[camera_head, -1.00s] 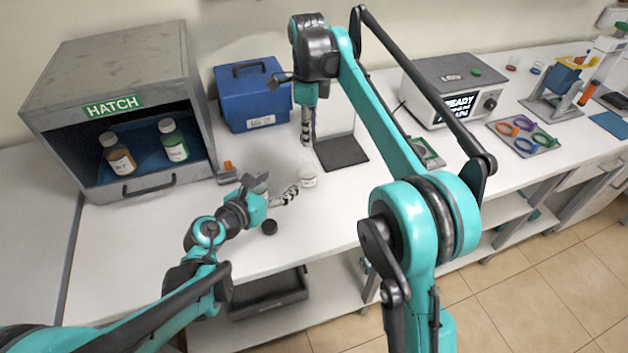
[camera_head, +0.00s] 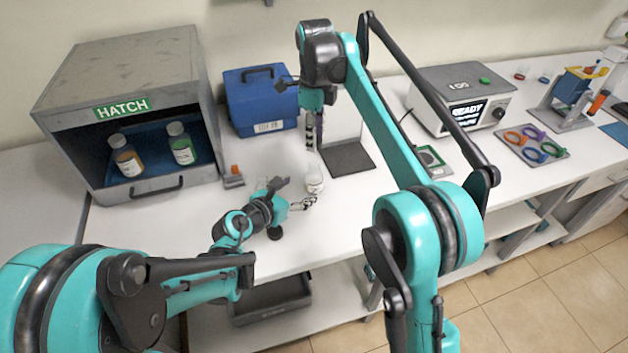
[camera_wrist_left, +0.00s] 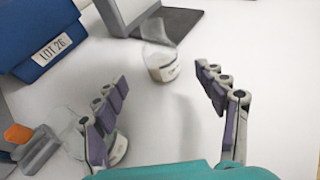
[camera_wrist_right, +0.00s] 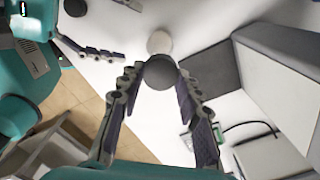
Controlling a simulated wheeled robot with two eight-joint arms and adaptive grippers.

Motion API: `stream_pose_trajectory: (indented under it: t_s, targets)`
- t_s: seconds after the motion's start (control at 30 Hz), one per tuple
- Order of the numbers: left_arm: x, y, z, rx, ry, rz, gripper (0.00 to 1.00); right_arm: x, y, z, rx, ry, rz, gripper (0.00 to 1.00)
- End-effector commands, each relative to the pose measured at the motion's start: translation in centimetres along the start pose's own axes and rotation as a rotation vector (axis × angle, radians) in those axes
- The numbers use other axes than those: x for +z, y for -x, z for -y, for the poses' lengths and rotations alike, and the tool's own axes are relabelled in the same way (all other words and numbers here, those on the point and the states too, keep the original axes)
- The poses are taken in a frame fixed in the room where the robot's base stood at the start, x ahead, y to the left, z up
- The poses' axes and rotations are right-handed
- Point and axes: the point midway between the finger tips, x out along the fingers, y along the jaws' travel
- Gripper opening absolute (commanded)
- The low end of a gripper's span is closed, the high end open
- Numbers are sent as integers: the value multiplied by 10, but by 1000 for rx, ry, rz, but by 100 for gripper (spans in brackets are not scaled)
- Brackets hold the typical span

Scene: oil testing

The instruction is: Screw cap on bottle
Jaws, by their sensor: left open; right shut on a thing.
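A clear bottle with a white label (camera_head: 315,182) stands upright on the bench; it also shows in the left wrist view (camera_wrist_left: 162,66). My left gripper (camera_head: 312,202) is open, low beside the bottle; in its wrist view (camera_wrist_left: 165,80) the bottle lies just ahead, between the fingertip lines. My right gripper (camera_head: 311,145) points down above the bottle. Its fingers (camera_wrist_right: 160,80) are shut on a dark round cap (camera_wrist_right: 160,73). The bottle's pale round top (camera_wrist_right: 159,42) shows just beyond that cap, apart from it in the picture.
A second clear bottle (camera_wrist_left: 118,150) stands close by my left finger. Another dark cap (camera_wrist_right: 75,7) lies on the bench. A grey stand (camera_head: 347,158), a blue case (camera_head: 262,100) and the hatch box (camera_head: 120,80) stand behind. The bench between the bottle and its front edge is clear.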

Motion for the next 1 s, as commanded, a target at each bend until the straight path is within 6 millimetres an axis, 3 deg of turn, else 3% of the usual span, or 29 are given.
stream_pose_trajectory:
  t_s: [0.1,0.33,0.8,0.87,1.0]
  targets:
    - [0,-24,1,-3,-1,0,72,0,0,0,0,0,0,23]
    - [0,-57,1,-2,-1,0,72,0,0,0,0,0,0,23]
    - [0,-68,0,0,1,1,72,0,0,0,0,0,0,23]
    - [0,-68,0,0,1,0,59,0,0,0,0,0,0,23]
    - [0,-68,0,0,1,0,22,0,0,0,0,0,0,23]
